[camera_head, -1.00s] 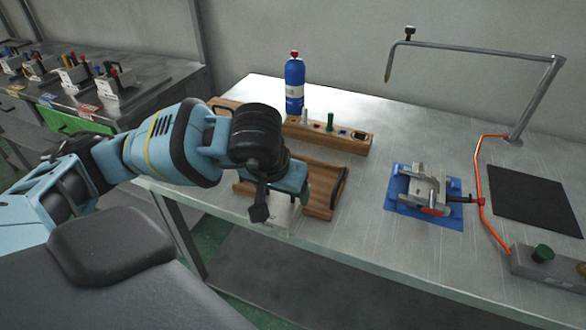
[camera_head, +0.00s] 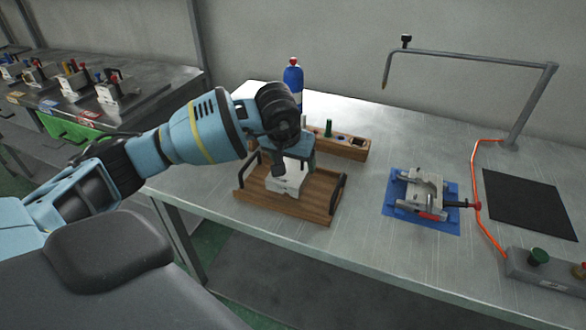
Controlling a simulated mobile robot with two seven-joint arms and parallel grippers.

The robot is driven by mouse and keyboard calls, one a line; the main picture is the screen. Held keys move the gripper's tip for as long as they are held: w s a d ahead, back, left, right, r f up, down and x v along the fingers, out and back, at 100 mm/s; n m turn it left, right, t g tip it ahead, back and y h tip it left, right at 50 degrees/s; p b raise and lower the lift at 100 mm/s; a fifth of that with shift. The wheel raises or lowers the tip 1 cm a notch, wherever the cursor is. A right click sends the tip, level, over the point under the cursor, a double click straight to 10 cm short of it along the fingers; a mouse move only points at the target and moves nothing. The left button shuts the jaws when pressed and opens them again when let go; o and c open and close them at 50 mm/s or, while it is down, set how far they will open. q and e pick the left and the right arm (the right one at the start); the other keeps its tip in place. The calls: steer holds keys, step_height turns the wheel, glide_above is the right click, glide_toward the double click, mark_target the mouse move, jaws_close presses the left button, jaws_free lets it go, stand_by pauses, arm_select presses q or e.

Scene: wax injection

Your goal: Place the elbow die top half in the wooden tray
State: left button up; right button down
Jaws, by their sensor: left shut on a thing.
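The elbow die top half (camera_head: 287,180) is a pale block with a notch in its upper face. My left gripper (camera_head: 283,170) is shut on it from above. The block is over the middle of the wooden tray (camera_head: 290,208), inside its outline; I cannot tell whether it touches the tray floor. The tray is brown with dark handles at its left and right ends. My left arm comes in from the left and hides part of the tray's back. My right gripper is not in view.
A wooden rack (camera_head: 352,146) and a blue bottle (camera_head: 293,82) stand behind the tray. A metal die in a clamp (camera_head: 424,192) sits on a blue mat (camera_head: 394,208) to the right. A black mat (camera_head: 528,204) and control box (camera_head: 545,268) lie farther right.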

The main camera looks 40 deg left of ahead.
mark_target(292, 165)
arm_select(q)
steer(key=shift+w+r, duration=0.15)
steer(key=shift+w+a, duration=0.15)
steer(key=shift+w, duration=0.05)
steer(key=shift+w+f, duration=0.1)
steer(key=shift+f, duration=1.7)
steer(key=shift+f, duration=0.15)
steer(key=o, duration=1.5)
steer(key=shift+f, duration=0.1)
steer(key=shift+o, duration=0.2)
steer(key=shift+r, duration=0.25)
steer(key=p+v, duration=0.1)
steer(key=v, duration=1.1)
steer(key=shift+f, duration=0.1)
